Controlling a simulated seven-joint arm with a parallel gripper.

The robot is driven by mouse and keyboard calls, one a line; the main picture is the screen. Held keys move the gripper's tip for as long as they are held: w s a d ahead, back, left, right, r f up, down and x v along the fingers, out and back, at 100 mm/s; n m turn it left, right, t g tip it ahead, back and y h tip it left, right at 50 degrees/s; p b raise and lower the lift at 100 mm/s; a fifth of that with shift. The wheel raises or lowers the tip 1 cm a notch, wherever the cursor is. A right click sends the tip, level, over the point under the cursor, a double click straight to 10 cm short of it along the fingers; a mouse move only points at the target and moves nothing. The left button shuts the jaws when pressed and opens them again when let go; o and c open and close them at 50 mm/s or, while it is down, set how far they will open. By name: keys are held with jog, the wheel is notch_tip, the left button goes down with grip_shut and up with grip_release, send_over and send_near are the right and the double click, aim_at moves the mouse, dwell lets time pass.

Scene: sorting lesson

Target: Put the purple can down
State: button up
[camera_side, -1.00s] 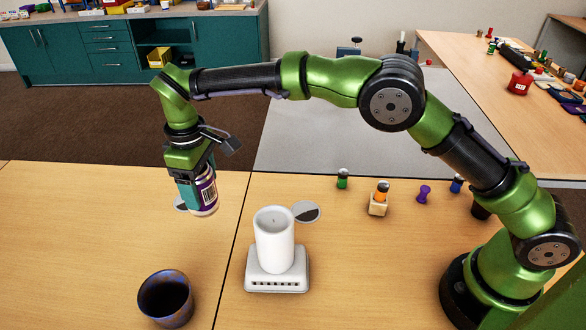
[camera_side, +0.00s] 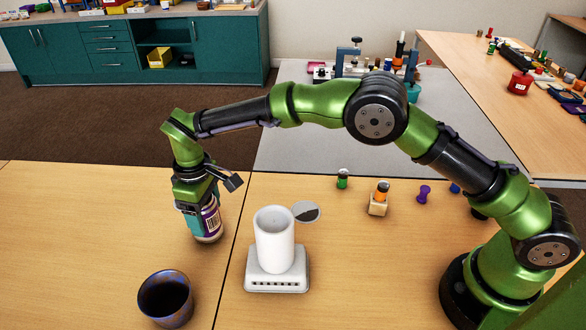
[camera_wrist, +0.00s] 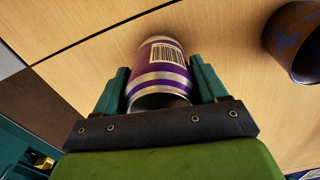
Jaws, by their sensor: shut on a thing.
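The purple can (camera_side: 210,222) has a white barcode label and silver bands. My gripper (camera_side: 198,215) is shut on it, one teal finger on each side. The can is upright, or nearly so, low over the left table section. Its base is at or very close to the wood; I cannot tell whether it touches. In the wrist view the can (camera_wrist: 162,70) sits between the fingers of my gripper (camera_wrist: 163,88), with bare wood around its far end.
A dark blue-brown cup (camera_side: 166,298) stands front left and also shows in the wrist view (camera_wrist: 296,42). A white cylinder on a white base (camera_side: 277,272) stands right of the can, with a grey disc (camera_side: 306,211) behind. Small coloured pieces, including a green one (camera_side: 343,180), stand farther right.

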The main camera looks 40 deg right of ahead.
jog(key=o, duration=1)
jog(key=shift+f, duration=0.1)
